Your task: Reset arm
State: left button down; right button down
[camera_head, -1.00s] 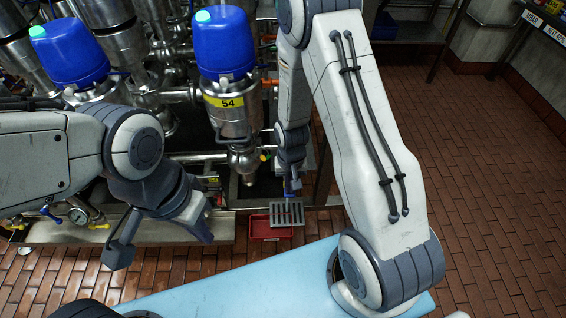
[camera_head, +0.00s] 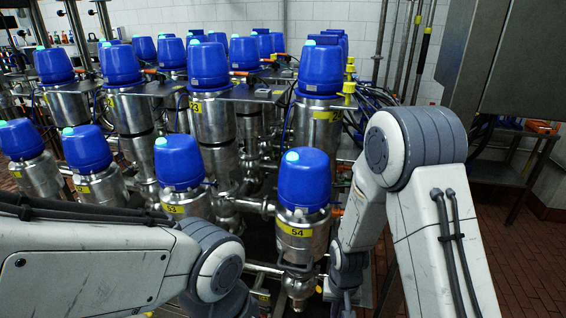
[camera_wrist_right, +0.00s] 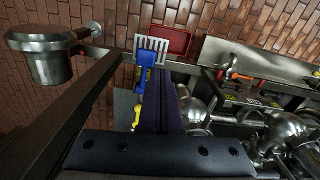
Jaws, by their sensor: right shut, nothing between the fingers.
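My right arm (camera_head: 440,215) comes down on the right of the head view, beside the valve marked 54 (camera_head: 302,212). Its hand is mostly cut off at the bottom edge there. In the right wrist view my right gripper (camera_wrist_right: 170,95) is shut and empty, its dark fingers pointing toward the floor area. A blue handle (camera_wrist_right: 144,78) with yellow parts shows just left of the fingers; I cannot tell whether they touch. My left arm (camera_head: 100,262) reaches in from the lower left of the head view. Its gripper is below the frame.
Several blue-capped steel valves (camera_head: 208,90) stand in rows ahead. A steel cabinet (camera_head: 530,65) hangs at upper right. The wrist view shows a grey grate (camera_wrist_right: 152,47), a red tray (camera_wrist_right: 176,42), steel pipework (camera_wrist_right: 280,130) and a steel pot (camera_wrist_right: 40,58). Brick floor lies open at right.

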jog(key=s+a+r+n, duration=0.45)
jog(key=a+r, duration=0.35)
jog(key=r, duration=0.4)
jog(key=s+a+r+n, duration=0.1)
jog(key=s+r+n, duration=0.1)
jog(key=s+r, duration=0.2)
jog(key=s+a+r+n+y, duration=0.1)
jog(key=s+r+n, duration=0.2)
jog(key=s, duration=0.6)
jog(key=shift+s+r, duration=0.2)
jog(key=shift+r, duration=0.65)
